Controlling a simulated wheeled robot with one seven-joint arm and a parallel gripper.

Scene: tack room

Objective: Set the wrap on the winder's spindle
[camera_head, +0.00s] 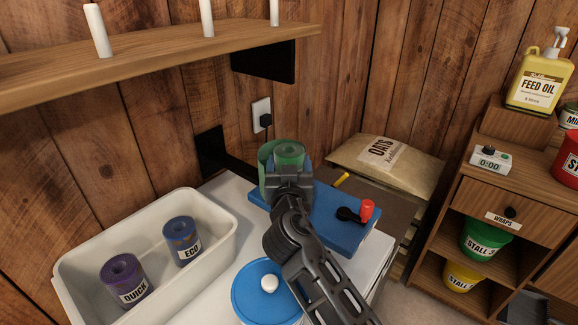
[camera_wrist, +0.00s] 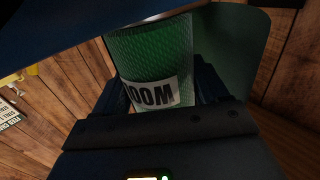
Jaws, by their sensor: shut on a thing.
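My gripper (camera_head: 289,172) is shut on a green roll of wrap (camera_head: 289,152), at the far left end of the winder. In the wrist view the wrap (camera_wrist: 155,50) sits between the fingers, with a white label reading "OOM" in part. A loose green flap (camera_wrist: 230,50) curves off beside it. The winder has a blue base (camera_head: 335,230) and a black crank with a red knob (camera_head: 367,209). Its spindle is hidden, and I cannot tell whether the wrap is around it.
A white tray (camera_head: 75,285) at left holds a purple "QUICK" roll (camera_head: 123,277) and a blue "ECO" roll (camera_head: 182,240). A round blue lid (camera_head: 250,300) with a white knob lies in front. A wooden shelf (camera_head: 170,55) overhangs at upper left. An oats sack (camera_head: 400,168) lies behind.

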